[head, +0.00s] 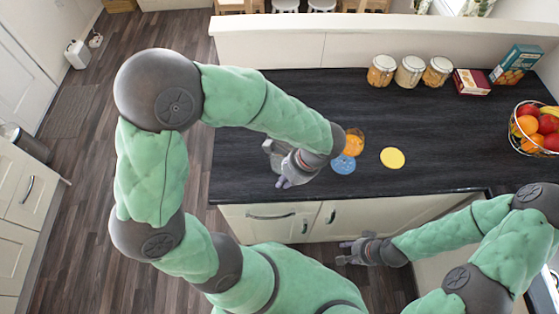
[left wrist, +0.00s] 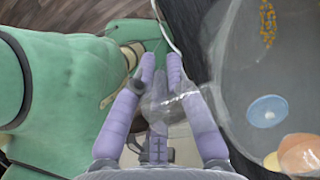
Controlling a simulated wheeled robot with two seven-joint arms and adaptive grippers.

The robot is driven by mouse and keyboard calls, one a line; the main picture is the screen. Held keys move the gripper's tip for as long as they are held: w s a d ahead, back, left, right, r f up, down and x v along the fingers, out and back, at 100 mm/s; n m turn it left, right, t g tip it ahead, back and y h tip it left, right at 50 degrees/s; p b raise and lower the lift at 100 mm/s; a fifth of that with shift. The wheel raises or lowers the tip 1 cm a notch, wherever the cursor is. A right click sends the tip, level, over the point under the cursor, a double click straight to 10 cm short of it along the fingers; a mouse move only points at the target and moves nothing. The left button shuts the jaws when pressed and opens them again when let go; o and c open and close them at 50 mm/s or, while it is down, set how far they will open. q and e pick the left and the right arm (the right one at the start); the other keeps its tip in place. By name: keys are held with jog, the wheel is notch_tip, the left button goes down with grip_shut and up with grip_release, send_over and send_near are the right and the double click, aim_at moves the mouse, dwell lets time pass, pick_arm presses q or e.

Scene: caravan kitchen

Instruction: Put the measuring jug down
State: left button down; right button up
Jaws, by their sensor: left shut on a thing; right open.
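The clear measuring jug (head: 271,147) is near the front edge of the dark worktop in the head view, partly hidden by my left gripper and arm. Its see-through body fills the right side of the left wrist view (left wrist: 240,75). My left gripper (head: 284,184) is shut on the jug, with the fingers (left wrist: 163,62) around its handle side. I cannot tell whether the jug's base touches the worktop. My right gripper (head: 343,252) is open and empty, low in front of the cupboard doors.
Jars (head: 410,71), boxes (head: 516,65) and a fruit basket (head: 533,128) are beyond. The worktop (head: 440,150) is clear between them.

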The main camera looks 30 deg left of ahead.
aim_at(280, 168)
pick_arm(q)
jog(key=w+a+f, duration=0.2)
jog(key=w+a, duration=0.1)
jog(key=w, duration=0.1)
jog(key=shift+w+a+f, duration=0.1)
jog(key=shift+a+f, duration=0.3)
jog(key=w+f, duration=0.1)
jog(key=w+a+f, duration=0.1)
jog(key=f, duration=0.1)
jog(key=w+a+f+b, duration=0.1)
jog(key=shift+a+f, duration=0.2)
jog(key=shift+f, duration=0.1)
jog(key=shift+w+a+f, duration=0.2)
jog(key=shift+w+f, duration=0.05)
jog(key=shift+f, duration=0.25)
jog(key=shift+f+b, duration=0.4)
jog(key=shift+f, duration=1.1)
jog(key=shift+f, duration=0.1)
jog(key=c, duration=1.2)
grip_release()
jog(key=shift+c, duration=0.2)
